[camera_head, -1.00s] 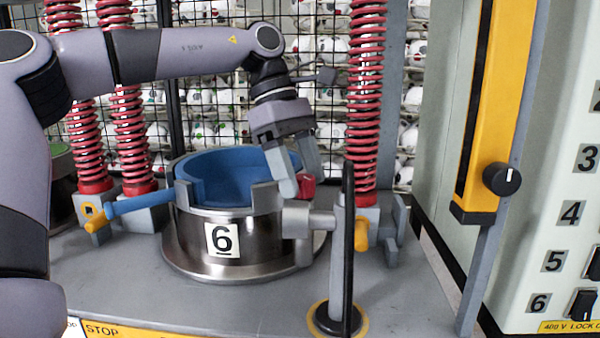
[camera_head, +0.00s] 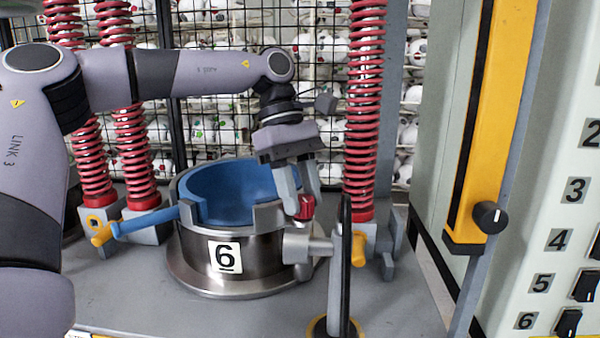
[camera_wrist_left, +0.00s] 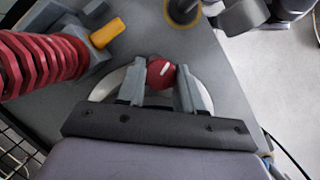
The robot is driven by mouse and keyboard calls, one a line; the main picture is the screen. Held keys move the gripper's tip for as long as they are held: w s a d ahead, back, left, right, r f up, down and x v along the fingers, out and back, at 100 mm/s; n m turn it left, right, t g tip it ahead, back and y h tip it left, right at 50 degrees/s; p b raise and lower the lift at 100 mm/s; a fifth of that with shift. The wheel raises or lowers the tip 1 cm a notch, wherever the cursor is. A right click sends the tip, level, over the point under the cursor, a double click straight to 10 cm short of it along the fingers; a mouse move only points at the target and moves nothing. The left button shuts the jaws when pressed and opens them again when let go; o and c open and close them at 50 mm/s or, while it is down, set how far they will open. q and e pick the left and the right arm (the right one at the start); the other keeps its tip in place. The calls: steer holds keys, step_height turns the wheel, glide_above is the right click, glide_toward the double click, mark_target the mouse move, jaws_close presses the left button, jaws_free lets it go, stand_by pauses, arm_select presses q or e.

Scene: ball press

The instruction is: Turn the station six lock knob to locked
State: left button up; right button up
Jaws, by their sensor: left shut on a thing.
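The station six lock knob (camera_head: 306,206) is small and red with a white mark, on the right side of the station six press pot (camera_head: 235,262). The pot is a steel cylinder with a blue inner shell and a "6" label. My left gripper (camera_head: 304,208) reaches down onto the knob and is shut on it. In the left wrist view the red knob (camera_wrist_left: 161,73) sits between the two grey fingertips, its white mark slanted. The fingers hide the knob's sides. My right gripper is in neither view.
A red spring column (camera_head: 365,110) stands just behind the gripper. A dark upright post (camera_head: 340,270) stands in front, to the right. A blue lever with a yellow end (camera_head: 103,232) sticks out left. A numbered switch cabinet (camera_head: 560,230) stands at right.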

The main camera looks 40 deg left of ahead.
arm_select(q)
steer(key=shift+r+m+g+p, duration=0.2)
steer(key=shift+m+g+p, duration=0.2)
steer(key=shift+m+p, duration=0.35)
steer(key=shift+w+f+m+g+y+p, duration=0.15)
steer(key=shift+m+g+y+p, duration=0.2)
steer(key=shift+m+p, duration=0.8)
steer(key=shift+m+b, duration=0.3)
steer(key=shift+m, duration=0.1)
steer(key=o, duration=1)
steer(key=shift+o, duration=0.2)
steer(key=v, duration=0.7)
